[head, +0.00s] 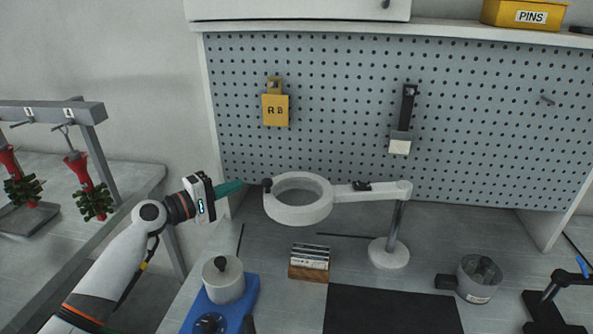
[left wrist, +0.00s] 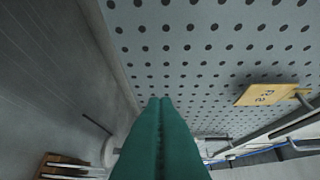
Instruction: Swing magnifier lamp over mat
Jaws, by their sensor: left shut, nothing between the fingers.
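The magnifier lamp (head: 297,214) has a white ring head on a white arm, carried by a grey post on a round white base. Its ring hangs behind and to the left of the black mat (head: 390,312), above the bench and not over the mat. A small dark knob (head: 267,185) sits on the left side of the ring. My left gripper (head: 244,184) has green fingers, shut and empty, with the tips just left of the knob; I cannot tell whether they touch. The shut fingers also fill the middle of the left wrist view (left wrist: 160,101). My right gripper is not in view.
A blue device with a grey pot (head: 223,280) stands at the front left. A wooden card holder (head: 308,272) is below the ring. A grey cup (head: 479,279) stands right of the mat. The pegboard (head: 340,100) rises behind, with a yellow tag (head: 275,110) hanging.

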